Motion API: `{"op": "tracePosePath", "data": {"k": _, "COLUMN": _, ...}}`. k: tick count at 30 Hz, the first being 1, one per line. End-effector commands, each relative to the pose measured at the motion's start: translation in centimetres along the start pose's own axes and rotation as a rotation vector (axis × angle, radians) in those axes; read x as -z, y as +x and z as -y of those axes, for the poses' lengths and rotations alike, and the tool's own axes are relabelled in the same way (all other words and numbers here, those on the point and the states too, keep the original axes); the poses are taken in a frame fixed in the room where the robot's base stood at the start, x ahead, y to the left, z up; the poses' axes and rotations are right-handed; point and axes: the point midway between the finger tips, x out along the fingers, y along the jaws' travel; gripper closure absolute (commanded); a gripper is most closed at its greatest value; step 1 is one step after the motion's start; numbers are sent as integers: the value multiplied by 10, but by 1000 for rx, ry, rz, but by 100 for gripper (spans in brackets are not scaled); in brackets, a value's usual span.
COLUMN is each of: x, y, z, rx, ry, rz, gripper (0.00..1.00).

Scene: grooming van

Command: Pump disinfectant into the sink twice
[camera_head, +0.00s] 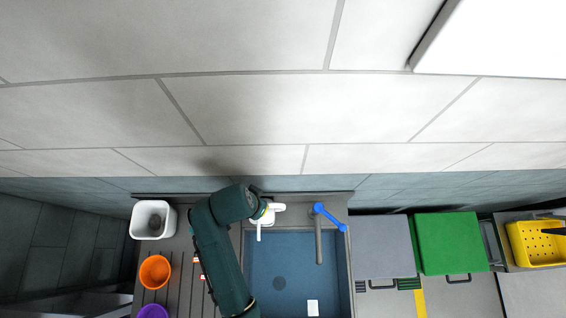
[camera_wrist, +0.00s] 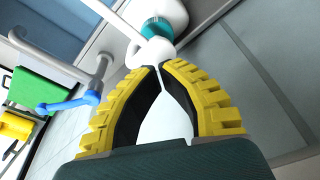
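The white disinfectant pump bottle (camera_head: 277,207) stands at the back edge of the sink. Its spout points toward the front over the sink (camera_head: 285,264). In the wrist view the white bottle (camera_wrist: 176,12) has a teal collar (camera_wrist: 157,28) and a white pump head (camera_wrist: 155,50). My gripper (camera_wrist: 158,67) has yellow ridged fingers with their tips nearly together, right at the pump head. It appears shut; I cannot tell whether it touches the head. In the head view my arm hides most of my gripper and part of the bottle.
A grey faucet (camera_head: 319,244) with a blue lever (camera_head: 328,217) stands right of the bottle. A white bin (camera_head: 137,222), an orange cup (camera_head: 155,271) and a purple cup (camera_head: 153,312) are on the left. A green box (camera_head: 450,243) and yellow basket (camera_head: 530,254) are at right.

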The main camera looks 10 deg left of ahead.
Motion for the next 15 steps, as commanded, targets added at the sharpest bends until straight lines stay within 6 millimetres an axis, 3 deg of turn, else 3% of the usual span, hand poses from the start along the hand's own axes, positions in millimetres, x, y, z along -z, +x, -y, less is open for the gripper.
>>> {"op": "tracePosePath", "data": {"k": 15, "x": -3, "y": 16, "z": 0, "rx": 0, "ry": 0, "rz": 0, "gripper": 100}}
